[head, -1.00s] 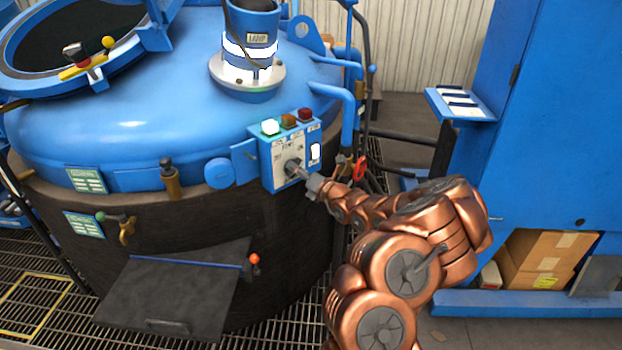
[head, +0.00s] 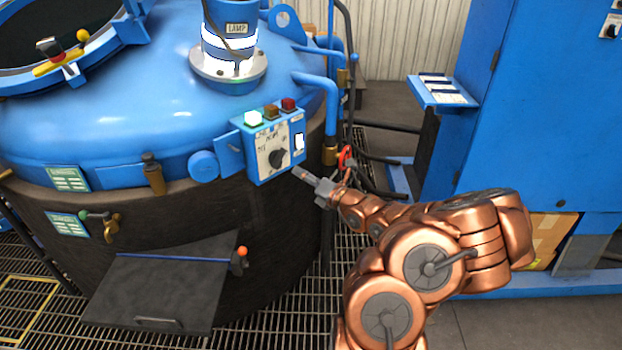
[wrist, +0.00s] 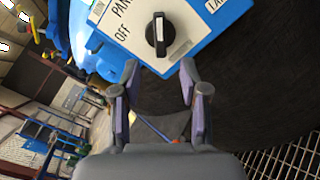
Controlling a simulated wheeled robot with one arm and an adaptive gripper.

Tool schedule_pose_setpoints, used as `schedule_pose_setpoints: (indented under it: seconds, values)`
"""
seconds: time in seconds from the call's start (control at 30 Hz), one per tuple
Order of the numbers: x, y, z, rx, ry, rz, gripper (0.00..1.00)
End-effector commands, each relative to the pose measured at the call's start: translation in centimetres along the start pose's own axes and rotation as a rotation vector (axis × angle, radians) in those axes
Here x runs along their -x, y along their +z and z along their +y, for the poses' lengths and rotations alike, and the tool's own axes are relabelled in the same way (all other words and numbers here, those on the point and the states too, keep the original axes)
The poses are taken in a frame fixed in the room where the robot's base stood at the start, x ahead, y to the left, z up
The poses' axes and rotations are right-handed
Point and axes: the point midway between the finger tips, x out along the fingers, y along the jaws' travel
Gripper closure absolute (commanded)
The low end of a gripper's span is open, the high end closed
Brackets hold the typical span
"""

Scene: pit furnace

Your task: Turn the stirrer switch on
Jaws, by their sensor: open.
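The blue control box (head: 252,160) is mounted on the side of the furnace lid. I cannot read a stirrer label. My gripper (head: 298,172) is below and right of the knob, apart from it. Its two fingers (wrist: 159,78) are spread, with nothing between them.
A red valve handle (head: 346,157) and pipes are close to my wrist. A blue cabinet (head: 540,110) stands at right. A dark shelf (head: 160,290) juts out below left.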

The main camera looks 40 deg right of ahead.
Motion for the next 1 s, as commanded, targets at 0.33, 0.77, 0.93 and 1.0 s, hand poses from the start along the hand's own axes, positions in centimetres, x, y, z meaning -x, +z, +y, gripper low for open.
schedule_pose_setpoints:
  seconds: [0.33,0.77,0.93,1.0]
  values:
    - [2.1,0.1,-0.1,0.0,-0.002,-0.002,0.56]
    - [2.2,0.1,0.0,0.001,0.0,-0.001,0.56]
    - [2.2,0.0,0.0,0.001,0.0,-0.001,0.56]
    - [2.1,0.0,0.2,0.006,0.004,0.002,0.56]
